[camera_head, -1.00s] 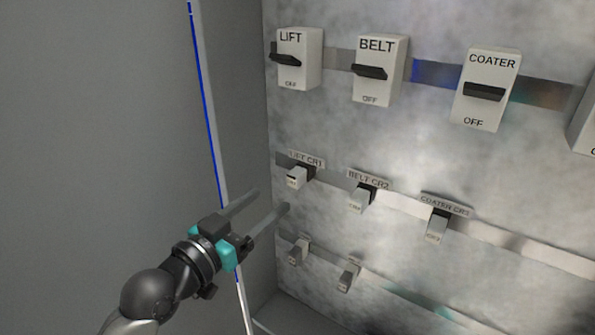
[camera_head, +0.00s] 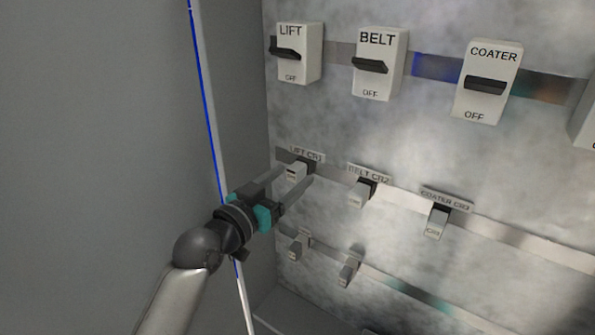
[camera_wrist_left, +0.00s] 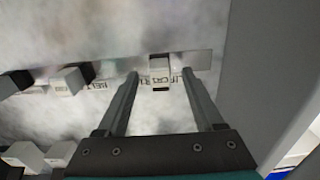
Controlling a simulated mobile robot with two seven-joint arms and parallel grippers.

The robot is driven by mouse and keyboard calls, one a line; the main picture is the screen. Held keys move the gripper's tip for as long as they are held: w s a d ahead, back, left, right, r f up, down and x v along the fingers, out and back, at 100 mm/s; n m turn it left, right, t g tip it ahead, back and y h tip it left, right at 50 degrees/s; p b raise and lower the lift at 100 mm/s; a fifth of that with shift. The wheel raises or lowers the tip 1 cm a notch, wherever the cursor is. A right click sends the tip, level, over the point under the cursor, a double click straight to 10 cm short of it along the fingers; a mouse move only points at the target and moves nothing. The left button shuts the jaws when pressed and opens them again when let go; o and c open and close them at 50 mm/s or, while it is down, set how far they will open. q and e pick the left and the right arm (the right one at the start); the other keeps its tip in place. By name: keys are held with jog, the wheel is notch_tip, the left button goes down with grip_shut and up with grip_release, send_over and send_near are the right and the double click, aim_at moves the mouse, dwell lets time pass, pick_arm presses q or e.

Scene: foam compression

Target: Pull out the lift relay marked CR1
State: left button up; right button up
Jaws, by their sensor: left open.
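The lift relay CR1 (camera_head: 295,172) is a small pale block plugged in below the label LIFT CR1 (camera_head: 306,155) on the panel's middle rail. My left gripper (camera_head: 296,174) is open, its two grey fingers pointing at the panel. In the head view the fingertips lie on both sides of the relay and partly cover it. In the left wrist view the relay (camera_wrist_left: 160,72) shows between and just beyond the open fingers (camera_wrist_left: 160,78). Whether the fingers reach around it in depth is hard to tell. My right gripper is out of view.
Beside it on the same rail are the BELT CR2 relay (camera_head: 359,193) and the COATER CR3 relay (camera_head: 436,222). Smaller blocks (camera_head: 299,245) sit on a rail below. LIFT (camera_head: 299,55), BELT (camera_head: 379,65) and COATER (camera_head: 487,82) switches are above. A grey cabinet wall stands close at left.

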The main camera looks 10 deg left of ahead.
aim_at(291, 176)
pick_arm(q)
jog(key=shift+w+d, duration=0.25)
jog(key=shift+w, duration=0.4)
jog(key=shift+p, duration=0.4)
dwell(0.7)
grip_shut()
dwell(0.5)
dwell(0.6)
jog(key=shift+s+a, duration=0.1)
dwell(0.4)
jog(key=shift+s, duration=0.15)
jog(key=shift+s+a, duration=0.25)
jog(key=shift+s, duration=0.25)
jog(key=shift+p+v, duration=0.9)
jog(key=shift+v, duration=1.35)
